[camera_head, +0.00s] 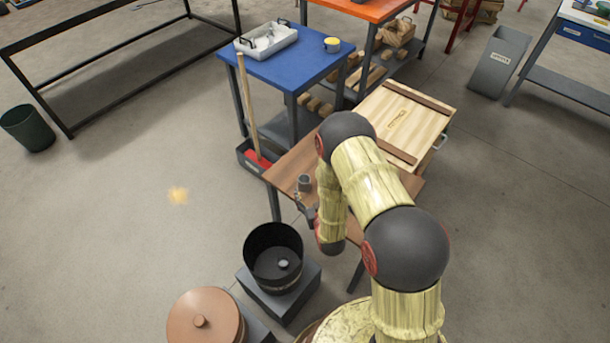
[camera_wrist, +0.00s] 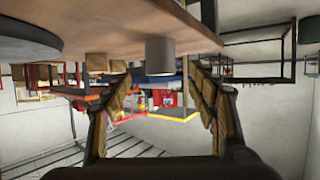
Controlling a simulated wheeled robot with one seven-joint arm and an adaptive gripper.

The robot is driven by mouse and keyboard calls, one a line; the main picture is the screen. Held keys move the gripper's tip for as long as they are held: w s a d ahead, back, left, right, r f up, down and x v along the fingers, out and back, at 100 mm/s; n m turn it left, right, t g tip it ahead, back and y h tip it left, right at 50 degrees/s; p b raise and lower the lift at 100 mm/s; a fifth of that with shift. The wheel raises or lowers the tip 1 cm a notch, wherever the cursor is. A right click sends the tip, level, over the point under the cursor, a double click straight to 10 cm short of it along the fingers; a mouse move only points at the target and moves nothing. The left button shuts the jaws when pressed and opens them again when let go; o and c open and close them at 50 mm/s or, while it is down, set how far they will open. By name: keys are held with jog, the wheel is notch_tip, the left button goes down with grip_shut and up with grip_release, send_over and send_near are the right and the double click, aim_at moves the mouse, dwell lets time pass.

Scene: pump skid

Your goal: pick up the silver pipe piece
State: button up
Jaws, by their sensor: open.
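The silver pipe piece (camera_head: 305,183) is a short grey cylinder standing on the small brown wooden table (camera_head: 284,172). In the wrist view, which appears upside down, the pipe piece (camera_wrist: 160,54) shows beyond the fingertips, roughly centred between them. My gripper (camera_wrist: 157,82) is open, with one finger on each side of the picture and nothing between them. In the head view my gripper (camera_head: 306,207) is close beside the pipe piece, on its near side, partly hidden by my arm. I cannot tell the exact gap.
A wooden crate (camera_head: 408,122) lies behind the table. A blue table (camera_head: 290,68) with a grey tray (camera_head: 267,41) stands farther back. A black pot (camera_head: 273,257) and a copper lidded vessel (camera_head: 205,318) stand in front. The floor at left is mostly clear.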

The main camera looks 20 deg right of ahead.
aim_at(306, 186)
jog(key=b+x, duration=0.3)
jog(key=x, duration=0.4)
jog(key=shift+w+f, duration=0.15)
jog(key=shift+f, duration=0.1)
jog(key=c, duration=1.3)
